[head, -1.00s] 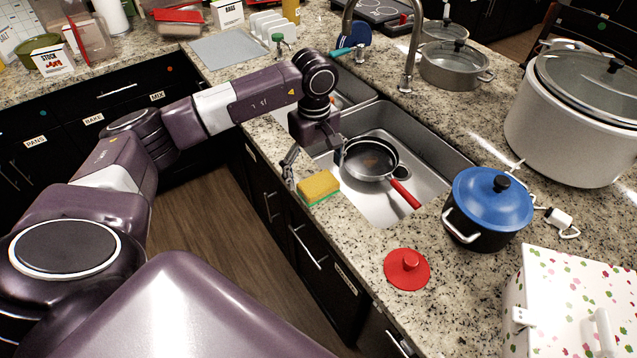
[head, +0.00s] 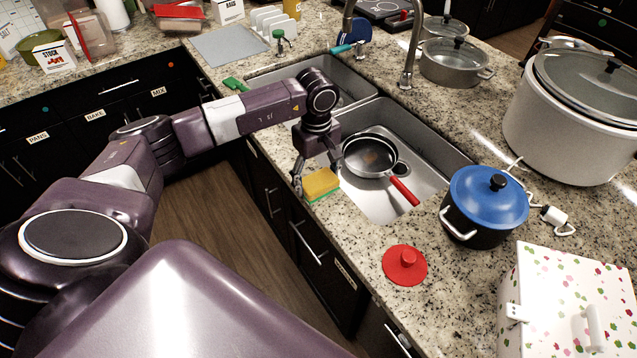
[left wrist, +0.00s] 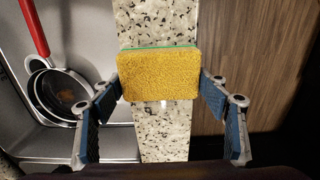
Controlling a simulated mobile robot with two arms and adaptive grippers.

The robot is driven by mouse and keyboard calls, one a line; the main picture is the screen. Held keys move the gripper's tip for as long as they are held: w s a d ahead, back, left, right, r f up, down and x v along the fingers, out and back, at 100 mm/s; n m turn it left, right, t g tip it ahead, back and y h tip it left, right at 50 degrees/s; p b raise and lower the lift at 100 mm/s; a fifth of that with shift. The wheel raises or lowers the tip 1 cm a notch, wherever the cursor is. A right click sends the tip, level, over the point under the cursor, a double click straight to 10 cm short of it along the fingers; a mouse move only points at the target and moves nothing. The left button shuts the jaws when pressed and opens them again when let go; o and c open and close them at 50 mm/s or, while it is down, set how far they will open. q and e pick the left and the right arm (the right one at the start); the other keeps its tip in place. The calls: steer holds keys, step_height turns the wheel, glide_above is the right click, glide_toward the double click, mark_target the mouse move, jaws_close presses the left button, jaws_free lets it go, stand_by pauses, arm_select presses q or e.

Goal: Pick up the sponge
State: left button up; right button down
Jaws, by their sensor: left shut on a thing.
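The sponge (head: 321,185), yellow on top with a green underside, is on the granite strip at the front edge of the sink. In the left wrist view the sponge (left wrist: 160,75) fills the middle, its yellow face toward the camera. My left gripper (head: 318,179) is down at the sponge, with one finger on each side. In the left wrist view my left gripper's blue-padded fingers (left wrist: 160,88) press against the sponge's left and right edges. Whether the sponge touches the counter is hard to tell. My right gripper is not in view.
A pan with a red handle (head: 403,191) sits in the sink (head: 377,208) beside the sponge. A red lid (head: 405,265) and a blue-lidded pot (head: 487,200) stand on the counter to the right. The faucet (head: 411,55) rises behind the sink.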

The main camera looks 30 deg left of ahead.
arm_select(q)
steer(key=shift+r, duration=0.1)
steer(key=shift+w+r, duration=0.1)
steer(key=shift+r, duration=0.4)
step_height(320, 180, up, 10)
steer(key=b, duration=0.4)
step_height(320, 180, up, 8)
steer(key=f, duration=0.1)
glide_above(317, 177)
steer(key=shift+r, duration=0.95)
